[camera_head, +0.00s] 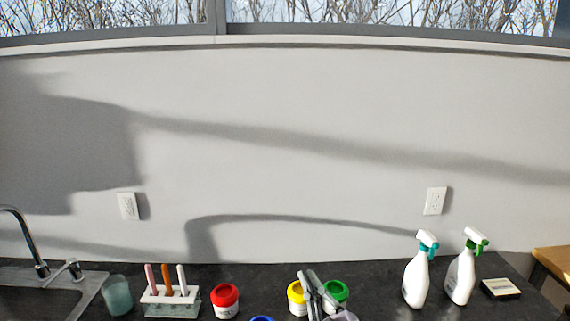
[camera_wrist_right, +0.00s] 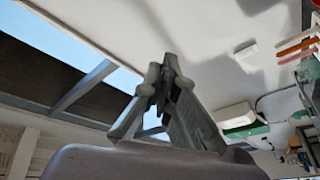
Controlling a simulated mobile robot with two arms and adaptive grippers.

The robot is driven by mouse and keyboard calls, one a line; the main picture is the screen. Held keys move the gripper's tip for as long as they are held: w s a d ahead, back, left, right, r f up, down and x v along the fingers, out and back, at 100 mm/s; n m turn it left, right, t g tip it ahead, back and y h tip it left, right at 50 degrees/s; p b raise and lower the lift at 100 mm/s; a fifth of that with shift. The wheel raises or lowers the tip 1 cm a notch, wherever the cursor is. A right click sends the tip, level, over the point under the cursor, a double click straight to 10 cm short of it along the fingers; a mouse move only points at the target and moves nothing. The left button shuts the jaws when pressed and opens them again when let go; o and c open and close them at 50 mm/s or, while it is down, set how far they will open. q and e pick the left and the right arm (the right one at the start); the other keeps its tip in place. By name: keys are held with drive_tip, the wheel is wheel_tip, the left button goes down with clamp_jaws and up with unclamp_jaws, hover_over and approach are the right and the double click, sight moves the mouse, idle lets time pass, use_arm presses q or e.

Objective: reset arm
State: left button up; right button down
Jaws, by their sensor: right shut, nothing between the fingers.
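My right gripper (camera_head: 309,279) rises from the bottom edge of the head view, in front of the counter, between the yellow-lidded jar (camera_head: 296,297) and the green-lidded jar (camera_head: 336,291). Its fingers point up and hide parts of both jars. In the right wrist view the gripper (camera_wrist_right: 166,72) shows with its fingers shut together and nothing between them. My left gripper is in neither view.
The dark counter (camera_head: 394,297) carries a red-lidded jar (camera_head: 225,300), a rack with colored handles (camera_head: 170,300), a cup (camera_head: 117,294), two spray bottles (camera_head: 417,277) (camera_head: 461,275) and a small box (camera_head: 500,288). A sink (camera_head: 92,288) is at left.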

drive_tip(key=s+d+f+m+g+h, duration=0.35)
drive_tip(key=d+f, duration=0.25)
drive_tip(key=f, duration=0.2)
drive_tip(key=s+d+f+m+g+h, duration=0.3)
drive_tip(key=s+d+f+m+h, duration=0.15)
drive_tip(key=d+f, duration=0.2)
drive_tip(key=s+d+f+m+g, duration=0.1)
drive_tip(key=s+f+g, duration=0.25)
drive_tip(key=s, duration=0.35)
drive_tip(key=s+d+f+g+y, duration=0.1)
drive_tip(key=s+f+g, duration=0.25)
drive_tip(key=s, duration=0.35)
drive_tip(key=s+d+f+m+g, duration=0.1)
drive_tip(key=s+f+g, duration=0.1)
drive_tip(key=s+f, duration=0.35)
drive_tip(key=s+f+g+b, duration=0.25)
drive_tip(key=f+b, duration=0.25)
drive_tip(key=f, duration=2.5)
drive_tip(key=s+d+f+b, duration=0.2)
drive_tip(key=s+f+b, duration=0.3)
drive_tip(key=s+f, duration=1.3)
wheel_tip(320, 180, down, 3)
drive_tip(key=shift+d+f+n+g, duration=0.1)
drive_tip(key=shift+d+n+g, duration=0.2)
drive_tip(key=shift+d, duration=0.05)
